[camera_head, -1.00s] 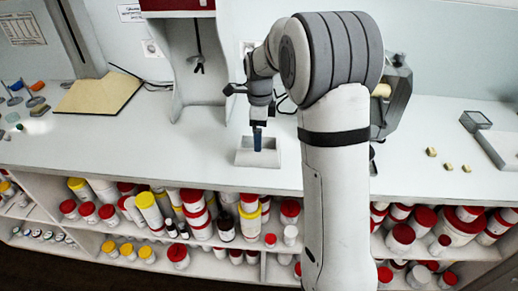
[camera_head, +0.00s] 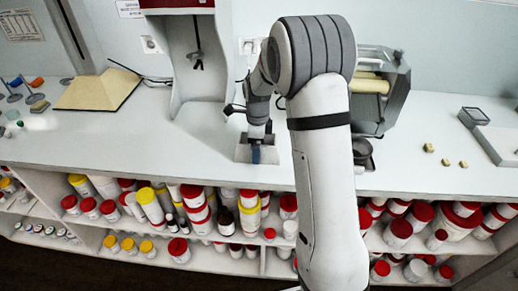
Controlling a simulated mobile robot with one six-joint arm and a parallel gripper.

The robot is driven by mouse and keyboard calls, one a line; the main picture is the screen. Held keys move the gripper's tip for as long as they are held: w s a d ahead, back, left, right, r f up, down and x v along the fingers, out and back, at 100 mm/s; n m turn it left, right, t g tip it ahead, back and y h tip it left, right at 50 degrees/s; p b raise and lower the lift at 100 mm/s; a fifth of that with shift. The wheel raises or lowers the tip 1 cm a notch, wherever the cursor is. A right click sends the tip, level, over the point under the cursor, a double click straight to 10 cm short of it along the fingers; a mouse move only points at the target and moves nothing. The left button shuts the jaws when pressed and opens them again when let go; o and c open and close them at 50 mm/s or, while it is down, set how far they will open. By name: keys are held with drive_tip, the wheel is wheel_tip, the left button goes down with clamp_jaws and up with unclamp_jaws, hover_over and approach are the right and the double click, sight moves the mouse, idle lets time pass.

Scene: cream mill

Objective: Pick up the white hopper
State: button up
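A small pale open-topped box, which looks like the white hopper (camera_head: 241,154), sits on the white counter near its front edge, left of my arm. My gripper (camera_head: 256,153) points down over it, with its dark blue tip within the box's outline. The wrist and gripper hide the box's middle and back. I cannot tell whether the tip touches the box, or whether the fingers are apart or closed.
A grey mill with cream rollers (camera_head: 368,84) stands behind my arm on the right. A grey hood-like stand (camera_head: 192,93) is at the back left. A tan board (camera_head: 97,90) lies further left. Shelves below hold several red- and yellow-lidded jars.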

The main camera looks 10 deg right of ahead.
drive_tip(key=c, duration=0.9)
